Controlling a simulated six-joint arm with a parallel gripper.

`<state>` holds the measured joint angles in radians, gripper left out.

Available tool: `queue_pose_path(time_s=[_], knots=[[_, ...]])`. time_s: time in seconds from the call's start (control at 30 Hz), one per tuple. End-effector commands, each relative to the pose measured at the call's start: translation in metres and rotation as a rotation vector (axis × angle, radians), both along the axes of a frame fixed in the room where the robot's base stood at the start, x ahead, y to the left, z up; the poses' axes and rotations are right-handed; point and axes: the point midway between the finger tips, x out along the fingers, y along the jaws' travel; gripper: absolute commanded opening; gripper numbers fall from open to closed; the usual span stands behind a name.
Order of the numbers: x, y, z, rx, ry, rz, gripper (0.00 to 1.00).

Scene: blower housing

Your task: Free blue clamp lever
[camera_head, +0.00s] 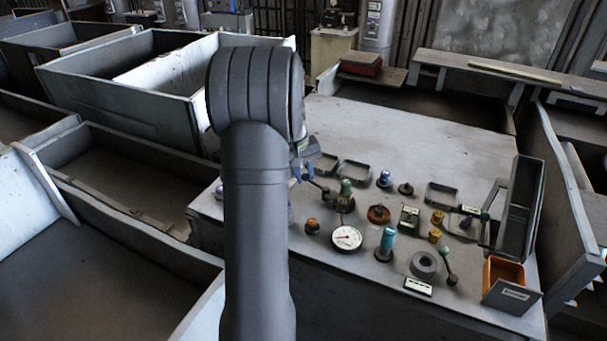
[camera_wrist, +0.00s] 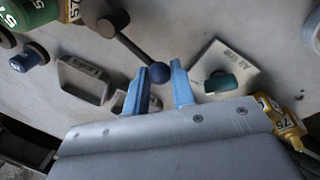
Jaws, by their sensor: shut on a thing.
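The blue clamp lever shows in the wrist view as a dark rod ending in a round blue knob (camera_wrist: 159,72). The rod runs up and left from the knob to a dark base (camera_wrist: 113,20). My gripper (camera_wrist: 162,76) has its two blue fingers on either side of the knob and is shut on it at the fingertips. In the head view my gripper (camera_head: 303,172) is at the table's left part, partly behind my arm. The knob is hard to make out there. A dark rod leads from the fingers toward a green-topped fixture (camera_head: 345,195).
An orange bin (camera_head: 505,270) is at the right front. In the wrist view a green knob (camera_wrist: 221,82) is close right. The table's rear is clear.

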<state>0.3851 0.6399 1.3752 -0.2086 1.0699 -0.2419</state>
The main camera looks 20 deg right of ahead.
Motion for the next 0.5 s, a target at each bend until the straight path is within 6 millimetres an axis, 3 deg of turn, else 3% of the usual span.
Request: queue_pose_path(time_s=[0.5], knots=[[0.014,-0.029,0.000,0.001,0.000,-0.430,0.00]])
